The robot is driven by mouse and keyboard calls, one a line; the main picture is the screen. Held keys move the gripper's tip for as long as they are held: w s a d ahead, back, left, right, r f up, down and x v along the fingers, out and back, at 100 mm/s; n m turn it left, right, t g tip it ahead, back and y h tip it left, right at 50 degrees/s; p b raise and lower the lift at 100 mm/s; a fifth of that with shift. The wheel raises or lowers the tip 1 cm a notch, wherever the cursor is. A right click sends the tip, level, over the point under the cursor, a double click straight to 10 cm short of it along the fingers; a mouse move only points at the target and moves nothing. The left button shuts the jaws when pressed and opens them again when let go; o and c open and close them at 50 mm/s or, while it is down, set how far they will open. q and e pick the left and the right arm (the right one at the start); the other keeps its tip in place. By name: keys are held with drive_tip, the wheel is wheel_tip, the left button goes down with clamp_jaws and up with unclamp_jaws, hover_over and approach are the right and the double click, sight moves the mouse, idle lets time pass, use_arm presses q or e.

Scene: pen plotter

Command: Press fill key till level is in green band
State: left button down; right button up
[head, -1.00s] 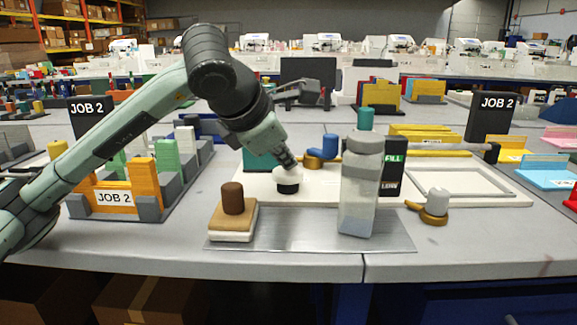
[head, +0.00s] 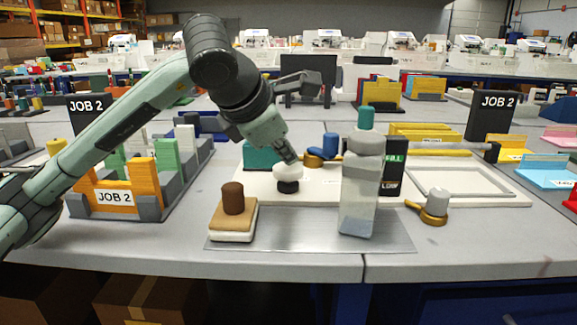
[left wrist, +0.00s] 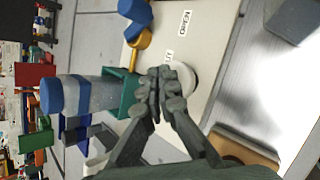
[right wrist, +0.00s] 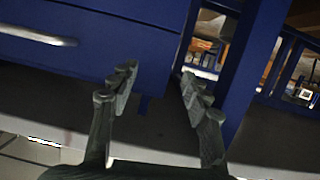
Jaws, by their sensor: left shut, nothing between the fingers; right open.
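A white round-topped key (head: 288,171) with a black lower part stands on the white plotter board (head: 320,194). My left gripper (head: 291,159) is shut and empty, its tips at or just above the white cap; whether they touch is unclear. In the left wrist view, the shut fingers (left wrist: 160,82) partly cover the white cap (left wrist: 184,76). A black panel (head: 393,178) with a green mark and lettering near its top stands behind the clear bottle, which hides its left part; I cannot read a level. My right gripper (right wrist: 150,88) is open, in front of a blue cabinet.
The clear bottle (head: 361,190) and a brown-handled block (head: 233,217) stand on a metal plate (head: 290,234) in front. A blue-and-gold piece (head: 329,147) and a teal block (head: 258,157) are near the key. An orange JOB 2 rack (head: 114,197) lies left.

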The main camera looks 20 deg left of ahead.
sight(285, 168)
use_arm(q)
drive_tip(key=shift+r, duration=0.15)
drive_tip(key=shift+r+p, duration=1.55)
drive_tip(key=shift+r, duration=0.9)
drive_tip(key=shift+a+f, duration=0.1)
